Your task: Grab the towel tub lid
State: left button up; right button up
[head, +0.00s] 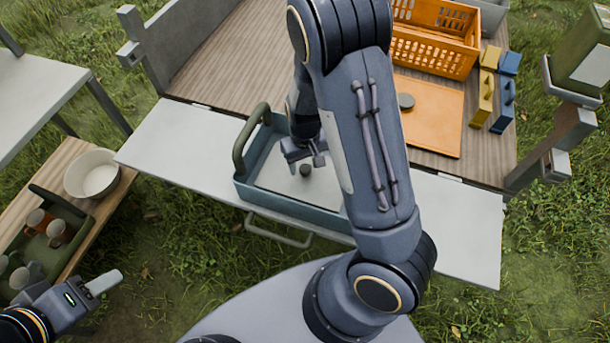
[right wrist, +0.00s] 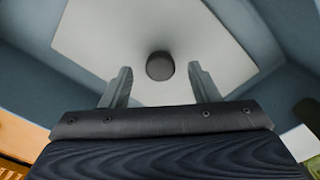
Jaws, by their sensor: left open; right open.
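The pale grey lid (head: 280,181) with a dark round knob (head: 306,170) lies within the walls of the blue-grey tub (head: 262,199). In the right wrist view the lid (right wrist: 110,35) fills the middle, and its knob (right wrist: 160,66) shows between and beyond the fingertips. My right gripper (head: 306,153) is open and empty, just over the knob; it also shows in the right wrist view (right wrist: 160,78). My right forearm hides the tub's right part. My left gripper (head: 100,284) is open and empty at the lower left, far from the tub.
The tub stands on a pale ledge (head: 180,139) of the wooden bed. An orange lid (head: 437,99), an orange crate (head: 460,50) and yellow and blue items (head: 482,100) lie behind. A white bowl (head: 92,187) and a green tray with cups (head: 75,258) stand at left.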

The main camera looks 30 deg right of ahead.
notch_tip(320, 180, down, 2)
jog(key=shift+f, duration=0.15)
jog(key=c, duration=1.1)
